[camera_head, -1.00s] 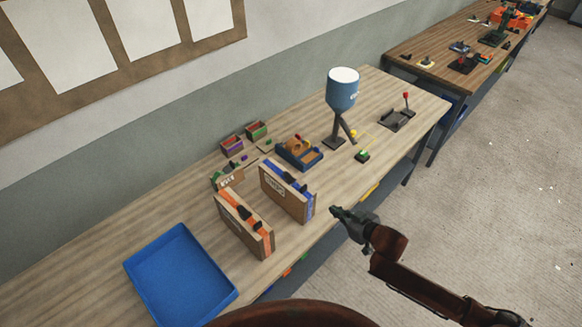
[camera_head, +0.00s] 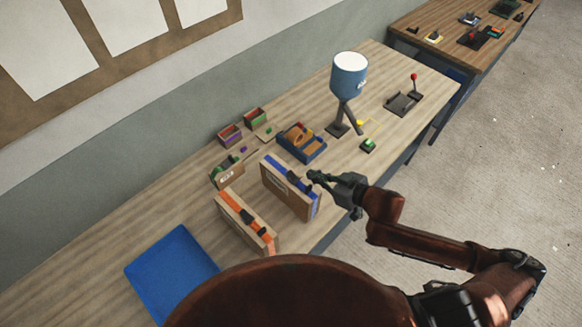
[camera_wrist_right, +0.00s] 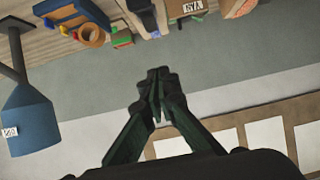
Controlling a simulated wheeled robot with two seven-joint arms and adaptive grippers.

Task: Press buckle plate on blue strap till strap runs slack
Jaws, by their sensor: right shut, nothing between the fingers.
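A brown mould (camera_head: 284,195) stands upright on the bench with a blue strap (camera_head: 275,164) along its top and down its near end. A dark buckle (camera_head: 297,182) sits on the strap's top run; its plate is too small to make out. My right gripper (camera_head: 312,176) is shut and empty, with its tips close to the buckle on its right side; I cannot tell whether they touch. In the wrist view the right gripper (camera_wrist_right: 158,74) shows closed fingers with nothing between them. My left gripper is not in view.
A second mould with an orange strap (camera_head: 232,203) stands to the left. A blue tray (camera_head: 172,262) lies at the front left. A blue compartment box (camera_head: 303,152), a blue hopper on a stand (camera_head: 349,76) and a red-knobbed lever (camera_head: 413,78) stand further back.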

